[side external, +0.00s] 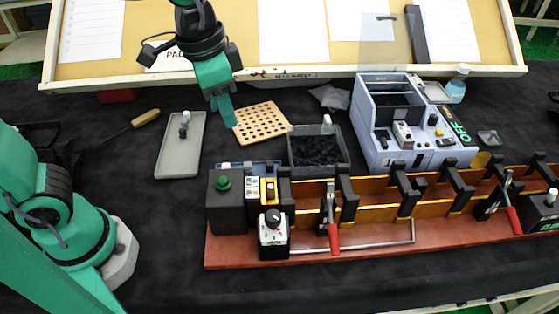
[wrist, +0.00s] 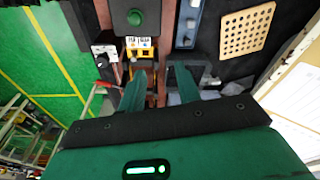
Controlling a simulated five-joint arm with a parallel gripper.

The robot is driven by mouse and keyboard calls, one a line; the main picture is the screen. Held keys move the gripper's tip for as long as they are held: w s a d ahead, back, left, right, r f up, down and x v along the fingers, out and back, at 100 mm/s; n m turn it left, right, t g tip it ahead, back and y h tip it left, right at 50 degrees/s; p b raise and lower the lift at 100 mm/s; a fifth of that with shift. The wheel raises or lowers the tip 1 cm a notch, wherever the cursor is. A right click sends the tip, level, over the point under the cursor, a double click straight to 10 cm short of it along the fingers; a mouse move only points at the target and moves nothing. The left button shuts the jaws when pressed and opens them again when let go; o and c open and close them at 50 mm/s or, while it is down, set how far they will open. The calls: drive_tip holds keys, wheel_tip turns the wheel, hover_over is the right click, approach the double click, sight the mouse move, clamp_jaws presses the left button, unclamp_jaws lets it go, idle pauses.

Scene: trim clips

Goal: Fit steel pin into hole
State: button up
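My gripper (side external: 226,118) hangs at the left edge of the wooden hole board (side external: 262,123), its height above the table unclear. In the wrist view my gripper (wrist: 157,82) has its two green fingers apart with nothing visible held between them. The hole board (wrist: 247,30) lies at upper right there, with rows of round holes. A small grey upright piece with a pale top (side external: 185,122) stands on the grey tray (side external: 178,158), left of the gripper; it may be the steel pin, but is too small to tell. No pin is recognisable in the wrist view.
A bin of black bits (side external: 318,150) stands right of the hole board. A red-brown fixture with black clamps (side external: 340,243) and a green-button box (side external: 224,200) fill the front right. A blue-grey machine (side external: 405,125) stands behind. A yellow-handled tool (side external: 140,121) lies at left.

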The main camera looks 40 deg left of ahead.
drive_tip(key=s+a+f+n+t, duration=0.1)
drive_tip(key=s+a+n+t, duration=0.3)
drive_tip(key=a, duration=0.8)
drive_tip(key=s+n, duration=0.2)
drive_tip(key=s, duration=0.1)
drive_tip(key=shift+s+a+y, duration=0.25)
drive_tip(key=shift+y, duration=0.15)
